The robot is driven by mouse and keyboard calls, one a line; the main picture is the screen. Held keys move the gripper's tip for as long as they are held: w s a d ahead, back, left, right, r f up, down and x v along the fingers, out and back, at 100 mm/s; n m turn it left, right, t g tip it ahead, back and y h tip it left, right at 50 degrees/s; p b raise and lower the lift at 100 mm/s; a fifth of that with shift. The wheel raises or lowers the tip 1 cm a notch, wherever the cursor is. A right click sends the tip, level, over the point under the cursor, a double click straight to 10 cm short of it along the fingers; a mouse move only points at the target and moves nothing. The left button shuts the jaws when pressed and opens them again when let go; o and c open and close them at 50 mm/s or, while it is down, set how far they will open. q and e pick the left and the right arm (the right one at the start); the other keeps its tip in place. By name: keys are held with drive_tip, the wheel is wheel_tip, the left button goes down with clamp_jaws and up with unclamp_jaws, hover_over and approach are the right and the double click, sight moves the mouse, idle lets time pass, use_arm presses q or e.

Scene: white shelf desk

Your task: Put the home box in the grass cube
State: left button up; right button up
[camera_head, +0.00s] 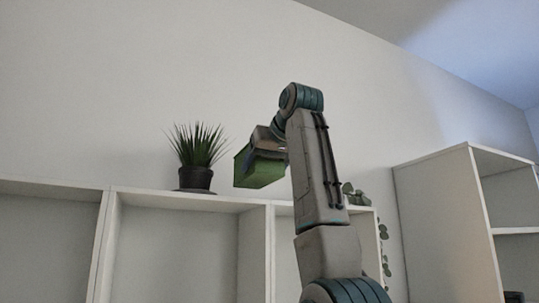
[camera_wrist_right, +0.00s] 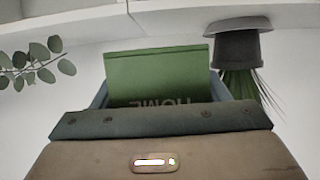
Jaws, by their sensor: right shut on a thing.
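The green home box (camera_head: 258,172) is held in my right gripper (camera_head: 266,150), raised near the top edge of the white shelf. In the right wrist view the home box (camera_wrist_right: 155,72) shows upside-down "HOME" lettering, partly covered by the gripper. The jaws close on its two sides. A grass plant in a dark pot (camera_head: 196,178) stands on top of the shelf, left of the box; it also shows in the right wrist view (camera_wrist_right: 238,47). Below it is an open shelf cube (camera_head: 175,245) that looks empty in its visible part. My left gripper is not in view.
A trailing leafy plant (camera_head: 383,240) hangs at the shelf's right end, behind my right arm. A taller white shelf unit (camera_head: 445,225) stands at the right. Another open compartment (camera_head: 45,240) is at the left. The wall space above the shelf is clear.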

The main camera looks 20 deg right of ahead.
sight(256, 183)
drive_tip(key=shift+w+r+p, duration=0.15)
drive_tip(key=shift+w+p, duration=0.4)
drive_tip(key=shift+w, duration=0.4)
drive_tip(key=shift+w+p, duration=0.65)
drive_tip(key=shift+w, duration=0.2)
drive_tip(key=w+p, duration=0.3)
drive_tip(key=w, duration=0.1)
drive_tip(key=shift+w+a, duration=0.1)
drive_tip(key=shift+a, duration=0.05)
drive_tip(key=shift+f+b, duration=0.55)
drive_tip(key=shift+f, duration=0.4)
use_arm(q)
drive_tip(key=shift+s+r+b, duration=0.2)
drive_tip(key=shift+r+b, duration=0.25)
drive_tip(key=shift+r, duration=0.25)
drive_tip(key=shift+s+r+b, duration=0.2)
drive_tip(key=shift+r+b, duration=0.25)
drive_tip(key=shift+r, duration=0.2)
use_arm(e)
drive_tip(key=shift+f, duration=1.05)
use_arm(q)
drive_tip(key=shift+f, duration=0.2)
use_arm(e)
drive_tip(key=shift+f, duration=0.25)
drive_tip(key=o, duration=1.2)
use_arm(q)
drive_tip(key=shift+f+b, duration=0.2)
drive_tip(key=shift+b, duration=0.25)
use_arm(e)
drive_tip(key=shift+f, duration=0.35)
